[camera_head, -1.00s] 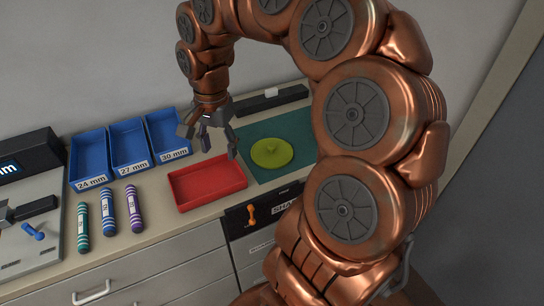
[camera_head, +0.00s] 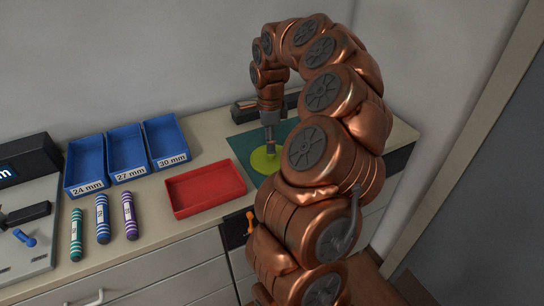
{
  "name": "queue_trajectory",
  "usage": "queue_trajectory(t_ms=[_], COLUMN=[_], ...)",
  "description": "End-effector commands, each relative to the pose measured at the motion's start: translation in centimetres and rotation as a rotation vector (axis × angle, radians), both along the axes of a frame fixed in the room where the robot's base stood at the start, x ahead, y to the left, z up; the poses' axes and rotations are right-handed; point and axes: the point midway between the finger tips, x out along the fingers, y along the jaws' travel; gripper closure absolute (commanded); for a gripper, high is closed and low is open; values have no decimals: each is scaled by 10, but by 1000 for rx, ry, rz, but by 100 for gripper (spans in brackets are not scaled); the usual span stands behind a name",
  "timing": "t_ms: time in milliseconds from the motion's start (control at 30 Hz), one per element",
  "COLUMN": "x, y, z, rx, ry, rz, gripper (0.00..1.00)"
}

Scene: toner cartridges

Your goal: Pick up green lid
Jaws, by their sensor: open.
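The green lid (camera_head: 262,163) is a round yellow-green disc lying on the teal mat (camera_head: 240,143). My arm's lower links hide part of its right side. My gripper (camera_head: 270,148) points down right over the middle of the lid, at its knob. The fingers look narrow from this side, and I cannot tell whether they touch the lid or the knob.
A red tray (camera_head: 206,190) stands empty just left of the mat. Three blue bins (camera_head: 127,150) and three striped cylinders (camera_head: 102,218) are farther left. A black bar (camera_head: 244,110) lies behind the mat, close to my gripper.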

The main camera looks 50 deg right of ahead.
Motion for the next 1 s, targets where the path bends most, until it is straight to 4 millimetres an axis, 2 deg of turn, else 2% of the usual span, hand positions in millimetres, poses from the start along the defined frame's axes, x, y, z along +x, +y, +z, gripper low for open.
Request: queue_trajectory(t_ms=[333,667,1000], x=[-5,-4,-4], y=[-4,-4,-4], z=[-41,-47,-47], rx=[4,1,1], ry=[6,1,2], rz=[1,2,2], gripper=[43,43,79])
